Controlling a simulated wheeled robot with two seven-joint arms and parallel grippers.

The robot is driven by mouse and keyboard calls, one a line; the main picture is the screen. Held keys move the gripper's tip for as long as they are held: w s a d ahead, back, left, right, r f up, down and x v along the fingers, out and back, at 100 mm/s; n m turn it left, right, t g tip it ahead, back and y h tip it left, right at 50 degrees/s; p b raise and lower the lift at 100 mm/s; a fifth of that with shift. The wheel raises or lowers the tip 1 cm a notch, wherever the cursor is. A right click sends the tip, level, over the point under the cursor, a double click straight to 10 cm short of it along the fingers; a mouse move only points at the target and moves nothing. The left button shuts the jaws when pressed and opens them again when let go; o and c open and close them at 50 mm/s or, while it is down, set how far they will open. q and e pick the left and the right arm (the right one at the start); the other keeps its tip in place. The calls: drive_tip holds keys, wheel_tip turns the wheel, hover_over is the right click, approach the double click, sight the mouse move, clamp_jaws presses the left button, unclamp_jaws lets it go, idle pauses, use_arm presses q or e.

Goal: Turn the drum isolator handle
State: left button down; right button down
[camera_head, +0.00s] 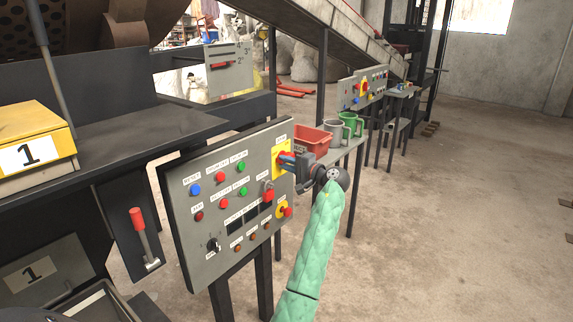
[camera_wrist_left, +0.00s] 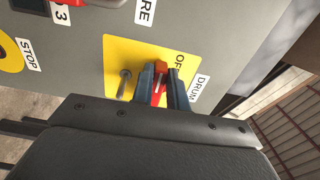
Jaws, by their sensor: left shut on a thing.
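The drum isolator is a red handle (camera_wrist_left: 161,68) on a yellow plate (camera_wrist_left: 118,58), with "DRUM" and "OFF" lettering beside it in the left wrist view. In the head view the yellow plate (camera_head: 282,146) is at the upper right corner of the grey control panel (camera_head: 188,168). My left gripper (camera_head: 287,160) is at that plate, its arm reaching up from the bottom. In the left wrist view its two blue-grey fingers (camera_wrist_left: 163,88) stand on either side of the red handle, shut on it. The fingers hide part of the handle. My right gripper is not in view.
A metal pin (camera_wrist_left: 124,84) sticks out beside the handle. A red stop knob (camera_head: 285,211) on yellow is lower on the panel.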

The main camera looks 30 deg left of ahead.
use_arm(q)
drive_tip(key=c, duration=1.4)
unclamp_jaws()
drive_tip(key=shift+f, duration=0.1)
